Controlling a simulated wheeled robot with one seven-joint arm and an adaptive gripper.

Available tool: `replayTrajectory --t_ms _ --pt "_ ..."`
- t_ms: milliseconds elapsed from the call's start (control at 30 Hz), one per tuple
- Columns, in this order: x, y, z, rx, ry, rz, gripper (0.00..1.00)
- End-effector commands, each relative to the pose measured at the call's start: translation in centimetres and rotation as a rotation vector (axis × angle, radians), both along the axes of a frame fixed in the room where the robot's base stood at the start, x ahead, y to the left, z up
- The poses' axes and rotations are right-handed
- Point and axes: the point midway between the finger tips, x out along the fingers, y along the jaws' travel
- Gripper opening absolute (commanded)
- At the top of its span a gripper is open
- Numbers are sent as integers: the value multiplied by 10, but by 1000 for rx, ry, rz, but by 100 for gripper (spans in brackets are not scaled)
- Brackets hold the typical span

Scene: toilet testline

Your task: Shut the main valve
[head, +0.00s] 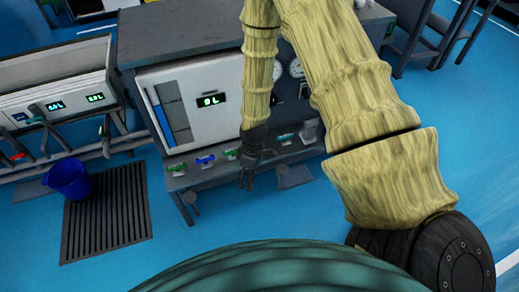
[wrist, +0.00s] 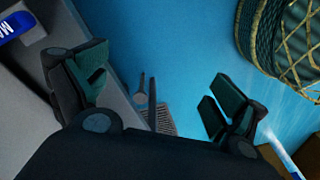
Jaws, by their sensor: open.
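Several small valves line the front ledge of the grey test bench in the head view: a green-handled valve (head: 177,167), a blue-handled valve (head: 205,159) and another green-handled valve (head: 285,137). I cannot tell which is the main valve. My gripper (head: 247,178) hangs down at the ledge's front, right of the blue handle, and partly hides the valves behind it. In the wrist view my gripper (wrist: 155,92) is open, with nothing between its fingers. A blue handle with white lettering (wrist: 14,25) shows at the upper left, beyond the left finger and apart from it.
The white bench panel (head: 203,100) has a lit display and a blue level bar. A second bench (head: 55,95) with pipes stands further left. Blue floor is open in front.

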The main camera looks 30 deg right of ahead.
Motion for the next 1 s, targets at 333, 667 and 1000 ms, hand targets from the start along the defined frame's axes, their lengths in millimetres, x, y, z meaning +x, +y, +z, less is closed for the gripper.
replayTrajectory --t_ms 333,667,1000 --pt "117 -96 27 -62 -36 434 96" --pt "144 -138 56 -97 -22 596 96" --pt "144 -140 19 -99 -18 600 96"
